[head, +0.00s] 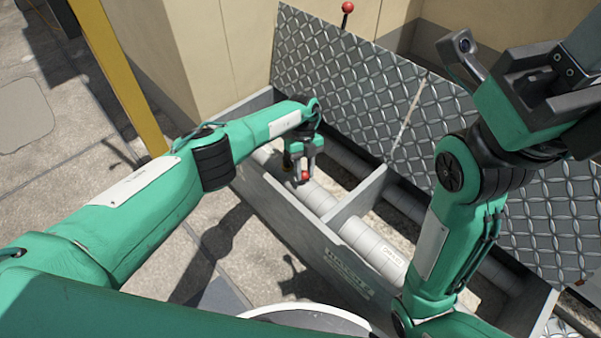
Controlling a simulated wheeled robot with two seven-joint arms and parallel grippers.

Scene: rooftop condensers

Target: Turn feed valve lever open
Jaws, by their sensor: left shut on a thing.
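My left gripper (303,172) reaches down into a grey trough and is shut on a red ball knob (305,177), the end of a small lever. The knob sits between the fingertips, just above a pale, wrapped pipe (317,197). The lever's stem and the valve body are mostly hidden by my gripper, so the lever's angle cannot be made out. My right arm is folded up at the right; I cannot see its fingertips.
The grey trough (284,222) has a cross divider (356,197) and several pipes. A diamond-plate panel (345,75) leans behind it. Another red knob (347,7) tops a rod at the back. A yellow post (118,75) stands left. Paving (55,150) is open at left.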

